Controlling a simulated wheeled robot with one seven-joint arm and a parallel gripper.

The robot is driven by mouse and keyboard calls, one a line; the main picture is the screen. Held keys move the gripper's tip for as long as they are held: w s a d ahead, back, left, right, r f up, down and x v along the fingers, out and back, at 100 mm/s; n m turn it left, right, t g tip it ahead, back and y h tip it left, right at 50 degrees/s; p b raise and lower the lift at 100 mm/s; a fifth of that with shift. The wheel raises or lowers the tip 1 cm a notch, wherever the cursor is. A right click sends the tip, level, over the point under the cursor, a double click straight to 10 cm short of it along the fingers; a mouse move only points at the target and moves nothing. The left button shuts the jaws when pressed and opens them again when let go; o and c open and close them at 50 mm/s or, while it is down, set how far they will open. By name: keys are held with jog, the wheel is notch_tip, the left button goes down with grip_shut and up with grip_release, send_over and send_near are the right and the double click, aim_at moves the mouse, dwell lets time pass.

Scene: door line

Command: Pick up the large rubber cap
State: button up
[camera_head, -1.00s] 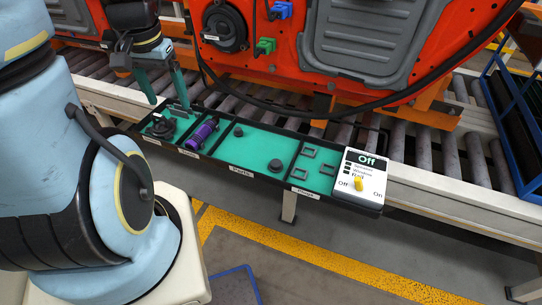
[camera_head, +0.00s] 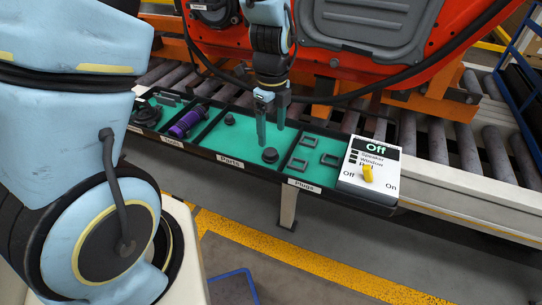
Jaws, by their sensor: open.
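The large rubber cap (camera_head: 270,155) is a black round knob-like piece. It sits on the green floor of the tray compartment labelled "Parts", near its front right corner. A smaller black cap (camera_head: 229,119) lies further back left in the same compartment. My gripper (camera_head: 270,140) points down over this compartment, its two teal fingers apart with nothing between them. In the picture its tips show just above and behind the large cap. I cannot tell the exact height of the tips over the tray.
The tray (camera_head: 235,168) also holds a purple spool (camera_head: 188,122) on the left and square grey plugs (camera_head: 308,141) on the right. A white switch box (camera_head: 369,168) with a yellow knob stands at the right end. A red door (camera_head: 440,50) hangs behind, close to my arm.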

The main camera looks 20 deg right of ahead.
aim_at(270, 151)
jog(key=shift+w+f+p, duration=0.15)
jog(key=shift+f+p, duration=0.1)
jog(key=shift+f, duration=1.55)
jog(key=shift+w+f+p, duration=0.15)
jog(key=shift+f+p, duration=0.1)
jog(key=shift+f, duration=1.55)
jog(key=shift+c, duration=0.3)
grip_shut()
